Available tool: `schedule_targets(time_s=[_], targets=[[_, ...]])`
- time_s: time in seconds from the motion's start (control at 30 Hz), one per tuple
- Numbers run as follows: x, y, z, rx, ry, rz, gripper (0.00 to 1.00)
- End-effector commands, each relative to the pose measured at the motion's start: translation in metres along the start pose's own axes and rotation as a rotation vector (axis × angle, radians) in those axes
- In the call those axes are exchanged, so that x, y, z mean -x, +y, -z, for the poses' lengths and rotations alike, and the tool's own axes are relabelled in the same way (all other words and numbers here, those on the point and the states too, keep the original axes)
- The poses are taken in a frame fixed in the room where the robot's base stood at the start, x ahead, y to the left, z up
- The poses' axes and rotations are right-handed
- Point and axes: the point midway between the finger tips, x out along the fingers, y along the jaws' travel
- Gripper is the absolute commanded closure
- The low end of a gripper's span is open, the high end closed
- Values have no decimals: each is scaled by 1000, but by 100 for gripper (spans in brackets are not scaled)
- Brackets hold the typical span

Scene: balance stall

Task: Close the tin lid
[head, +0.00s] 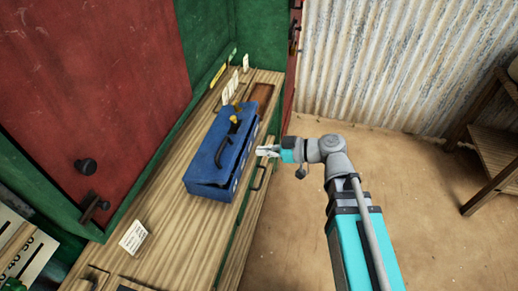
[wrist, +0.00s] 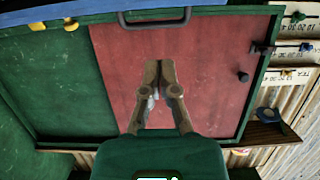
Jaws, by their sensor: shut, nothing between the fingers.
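A blue tin (head: 223,150) stands on the wooden counter in the head view. Its lid lies over the top, and a dark line shows under the lid at the near end. I cannot tell how wide that gap is. A black curved handle (head: 223,153) and a small yellow piece show on top. My gripper (head: 262,151) is to the right of the tin, beyond the counter's edge and apart from the tin. In the wrist view my gripper (wrist: 159,64) has its fingertips together, with nothing between them.
The wooden counter (head: 133,207) has a small white card (head: 133,237) near its front left. Red and green cabinet panels rise behind it. A wooden shelf stand (head: 493,155) is at the far right. Bare floor lies right of the counter. The wrist view shows a red panel (wrist: 210,70).

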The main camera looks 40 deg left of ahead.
Motion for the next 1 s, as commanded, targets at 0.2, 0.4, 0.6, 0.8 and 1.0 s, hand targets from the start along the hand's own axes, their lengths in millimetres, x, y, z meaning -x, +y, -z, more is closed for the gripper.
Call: schedule_targets(time_s=[0.2, 0.4, 0.6, 0.8, 1.0], targets=[[0, 0, 0, 0, 0, 0, 100], [-3, 0, 4, -3, -15, 7, 100], [-12, 1, 17, -13, -87, 33, 100], [-28, 0, 36, -28, -216, 70, 100], [-43, 0, 54, -41, -364, 97, 100]])
